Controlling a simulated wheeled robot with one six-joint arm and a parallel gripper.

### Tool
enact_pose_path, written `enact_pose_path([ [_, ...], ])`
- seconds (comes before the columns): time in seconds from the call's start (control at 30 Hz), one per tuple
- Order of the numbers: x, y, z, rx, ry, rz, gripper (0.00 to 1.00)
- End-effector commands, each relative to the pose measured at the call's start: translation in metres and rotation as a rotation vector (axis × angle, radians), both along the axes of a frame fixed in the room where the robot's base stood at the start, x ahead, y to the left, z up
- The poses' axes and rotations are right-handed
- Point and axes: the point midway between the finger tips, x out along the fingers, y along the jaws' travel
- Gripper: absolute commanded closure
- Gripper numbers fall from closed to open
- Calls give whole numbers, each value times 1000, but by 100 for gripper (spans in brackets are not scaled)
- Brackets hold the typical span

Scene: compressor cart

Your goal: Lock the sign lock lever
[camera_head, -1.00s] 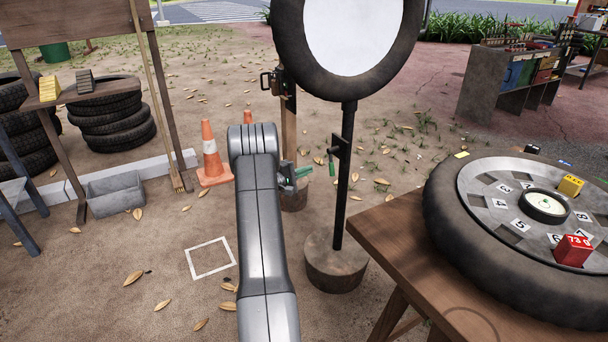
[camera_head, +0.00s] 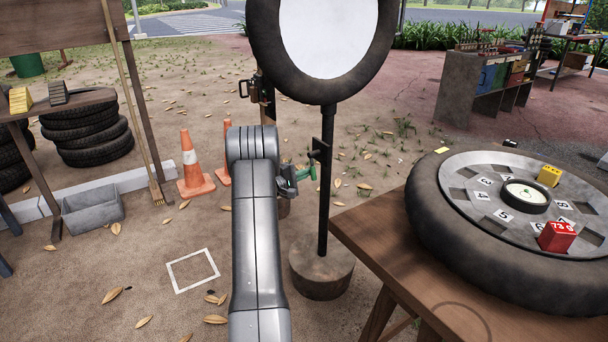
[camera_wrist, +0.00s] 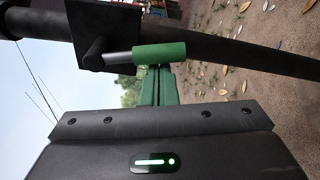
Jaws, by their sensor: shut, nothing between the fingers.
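The round sign (camera_head: 328,35) with a black tyre rim stands on a dark post (camera_head: 325,205). The lock lever (camera_wrist: 160,53) has a green grip on a short metal rod, coming out of a black bracket (camera_wrist: 103,35) on the post. The grip points downward along the post. My gripper (camera_head: 300,175) is beside the lever, left of the post in the head view. In the wrist view my gripper's green fingers (camera_wrist: 158,70) are shut and empty, with their tips right at the grip. I cannot tell whether they touch it.
A wooden table (camera_head: 375,235) with a tyre dial (camera_head: 425,215) stands close on the right. Orange cones (camera_head: 193,165) and a grey bin (camera_head: 92,210) are on the left. The ground around the white square (camera_head: 193,270) is mostly clear, with leaves.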

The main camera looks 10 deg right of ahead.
Motion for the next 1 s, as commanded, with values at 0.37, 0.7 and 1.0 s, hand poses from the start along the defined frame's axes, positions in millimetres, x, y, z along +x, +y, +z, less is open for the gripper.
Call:
enact_pose_path([
  [0.37,-1,-1,0,-8,24,0,100],
  [0.7,-5,-2,0,-28,78,0,100],
  [1.0,-10,-4,1,-56,156,0,100],
])
